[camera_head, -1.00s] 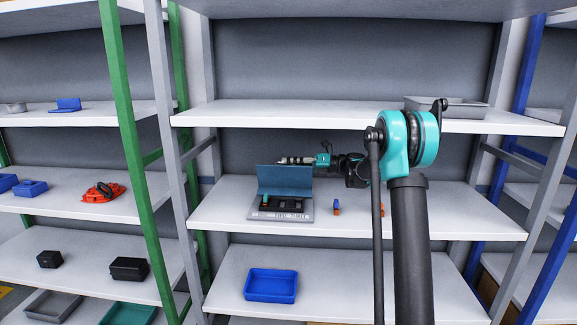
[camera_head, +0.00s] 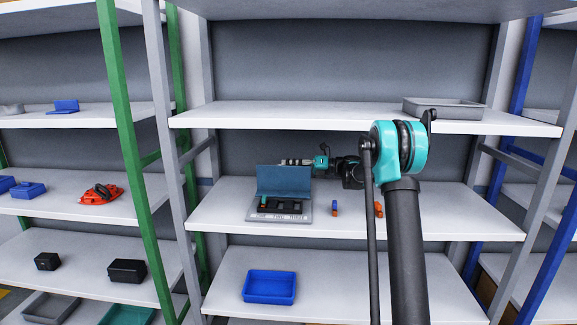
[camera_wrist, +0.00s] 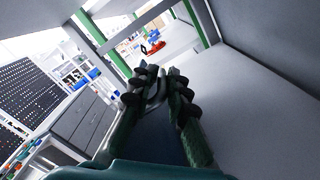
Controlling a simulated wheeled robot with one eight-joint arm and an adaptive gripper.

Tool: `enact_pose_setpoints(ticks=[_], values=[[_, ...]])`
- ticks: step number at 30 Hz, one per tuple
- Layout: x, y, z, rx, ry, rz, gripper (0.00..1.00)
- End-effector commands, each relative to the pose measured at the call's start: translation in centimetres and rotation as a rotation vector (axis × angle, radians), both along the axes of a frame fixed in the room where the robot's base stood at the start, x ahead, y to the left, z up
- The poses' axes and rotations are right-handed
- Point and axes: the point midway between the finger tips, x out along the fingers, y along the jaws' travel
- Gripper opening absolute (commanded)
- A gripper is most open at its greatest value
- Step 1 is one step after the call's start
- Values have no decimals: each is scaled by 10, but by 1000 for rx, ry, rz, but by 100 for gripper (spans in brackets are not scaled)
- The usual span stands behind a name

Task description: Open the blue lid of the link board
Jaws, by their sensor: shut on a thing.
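The link board (camera_head: 306,214) is a grey flat case on the middle shelf. Its blue lid (camera_head: 284,181) stands up, roughly upright along the board's back edge, so the dark inside with a green and orange piece at its left is exposed. My gripper (camera_head: 291,162) reaches in from the right at the lid's top edge, and the lid partly hides its fingers. In the wrist view my two dark ribbed fingers (camera_wrist: 160,88) are close together, and a dark blue surface (camera_wrist: 168,150) shows between them. The exact contact is hard to see.
Two small pieces, one orange and blue (camera_head: 334,208) and one orange (camera_head: 378,210), stand right of the board. A blue bin (camera_head: 270,300) is on the shelf below. The upper shelf (camera_head: 330,116) is above my gripper. The shelf's right part is clear.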

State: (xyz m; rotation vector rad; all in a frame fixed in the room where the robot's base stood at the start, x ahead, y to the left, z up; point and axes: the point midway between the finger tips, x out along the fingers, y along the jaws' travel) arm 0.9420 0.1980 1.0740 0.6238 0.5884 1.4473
Motion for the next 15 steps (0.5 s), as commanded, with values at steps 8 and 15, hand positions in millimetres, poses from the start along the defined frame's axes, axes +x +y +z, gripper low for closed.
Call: enact_pose_setpoints(ticks=[8,15], values=[[-5,1,-8,-16,-1,11,31],[-4,1,-7,-14,-1,8,31]])
